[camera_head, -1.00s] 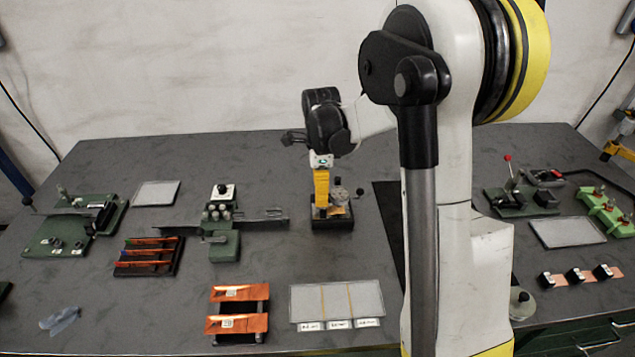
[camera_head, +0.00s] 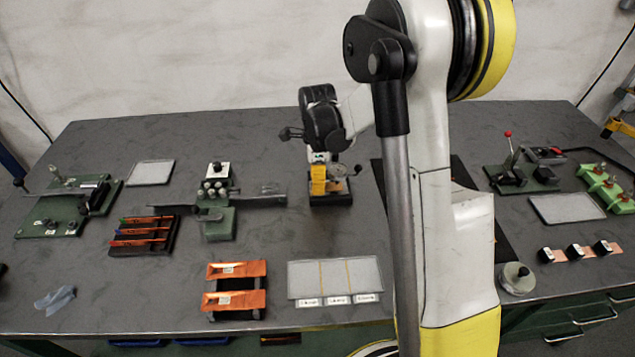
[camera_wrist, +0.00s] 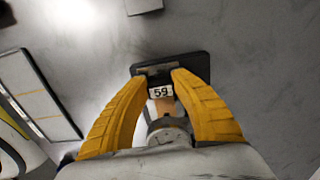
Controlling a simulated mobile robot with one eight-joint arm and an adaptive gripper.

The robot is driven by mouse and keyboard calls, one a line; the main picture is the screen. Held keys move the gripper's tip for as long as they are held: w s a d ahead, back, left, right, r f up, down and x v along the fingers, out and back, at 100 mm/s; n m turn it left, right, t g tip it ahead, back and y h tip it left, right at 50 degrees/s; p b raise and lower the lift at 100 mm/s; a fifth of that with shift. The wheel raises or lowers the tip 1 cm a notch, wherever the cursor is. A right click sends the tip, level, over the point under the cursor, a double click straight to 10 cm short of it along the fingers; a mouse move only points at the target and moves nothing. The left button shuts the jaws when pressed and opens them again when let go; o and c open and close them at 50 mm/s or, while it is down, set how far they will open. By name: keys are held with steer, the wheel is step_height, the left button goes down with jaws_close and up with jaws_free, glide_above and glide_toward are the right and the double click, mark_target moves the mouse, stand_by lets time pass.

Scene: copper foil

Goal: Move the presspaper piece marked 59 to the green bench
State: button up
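The tan presspaper piece (camera_wrist: 166,106) with a white label reading 59 shows in the wrist view, between my yellow fingers. It is at a small black-based holder (camera_wrist: 196,65) with a round metal part; the fingers and wrist hide much of it. My gripper (camera_wrist: 163,73) has its fingertips apart, one on each side of the label, with no clear contact visible. In the head view my gripper (camera_head: 319,183) is over the black holder (camera_head: 331,199) at the middle back of the table. Several green fixtures stand on the table; I cannot tell which is the green bench.
A green fixture (camera_head: 60,222) is at the left, a green-based device (camera_head: 218,225) left of the gripper. Bright green clamps (camera_head: 608,190) and a red-knobbed lever fixture (camera_head: 520,178) are at the right. Copper sheets (camera_head: 236,269) and a sectioned tray (camera_head: 335,272) lie in front.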

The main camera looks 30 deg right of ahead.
steer(key=o, duration=0.6)
steer(key=c, duration=0.5)
steer(key=shift+c, duration=0.3)
steer(key=shift+w+a, duration=0.15)
steer(key=shift+a, duration=0.15)
steer(key=shift+w+a, duration=0.15)
steer(key=shift+a, duration=0.2)
steer(key=shift+w+a, duration=0.25)
steer(key=shift+a, duration=0.35)
steer(key=shift+w+a, duration=0.15)
steer(key=shift+a, duration=0.2)
steer(key=shift+w+a, duration=0.15)
steer(key=shift+a, duration=0.15)
steer(key=shift+w+a, duration=0.2)
steer(key=shift+a, duration=0.4)
